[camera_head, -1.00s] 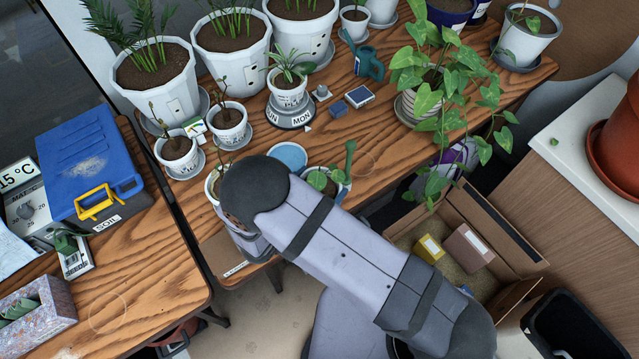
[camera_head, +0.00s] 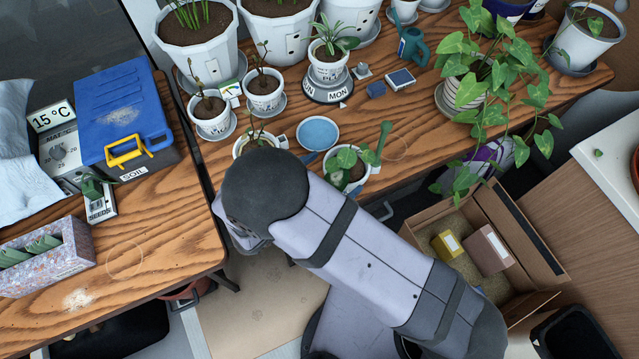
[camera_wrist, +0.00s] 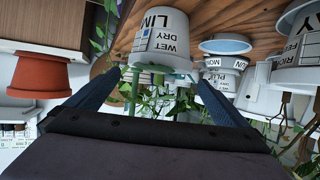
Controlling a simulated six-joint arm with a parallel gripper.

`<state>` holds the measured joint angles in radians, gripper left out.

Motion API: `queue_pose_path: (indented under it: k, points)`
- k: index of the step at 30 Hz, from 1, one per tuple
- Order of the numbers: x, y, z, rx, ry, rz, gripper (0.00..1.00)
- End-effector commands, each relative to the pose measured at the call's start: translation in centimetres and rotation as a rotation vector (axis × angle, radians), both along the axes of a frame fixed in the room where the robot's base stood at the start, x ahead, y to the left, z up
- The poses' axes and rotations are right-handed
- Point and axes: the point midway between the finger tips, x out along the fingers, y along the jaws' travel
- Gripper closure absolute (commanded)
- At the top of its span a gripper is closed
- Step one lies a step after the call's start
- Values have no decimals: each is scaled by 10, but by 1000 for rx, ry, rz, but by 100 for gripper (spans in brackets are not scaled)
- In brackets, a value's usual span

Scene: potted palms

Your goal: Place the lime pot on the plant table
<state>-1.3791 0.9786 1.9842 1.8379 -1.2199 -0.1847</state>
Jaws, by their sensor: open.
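The lime pot (camera_wrist: 165,38) is a white pot with dark letters "LIM" and "WET DRY" marks, upside down at the top middle of the wrist view. My gripper (camera_wrist: 155,78) is open, its two dark fingers apart and pointing towards the pot; whether they touch it I cannot tell. The plant table (camera_head: 415,125) is the wooden table crowded with pots.
A blue saucer (camera_head: 318,133) and a seedling pot (camera_head: 258,142) are close by. A trailing plant (camera_head: 480,70) hangs over the table edge. A cardboard box (camera_head: 520,235) lies below it. Another wooden table (camera_head: 165,235) at left bears a blue soil box (camera_head: 125,110).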

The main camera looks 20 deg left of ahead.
Motion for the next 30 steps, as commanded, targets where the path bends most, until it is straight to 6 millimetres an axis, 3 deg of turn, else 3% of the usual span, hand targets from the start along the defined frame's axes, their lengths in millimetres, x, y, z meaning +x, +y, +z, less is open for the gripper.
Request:
queue_pose_path:
  k: [6, 12, 26, 30]
  points:
    - [-27, 12, 11, 1, 0, 3, 0]
    - [-37, 15, 16, -1, 0, -1, 0]
    - [-38, 15, 17, -1, 0, -1, 0]
    - [-29, 16, 23, 12, -2, 10, 0]
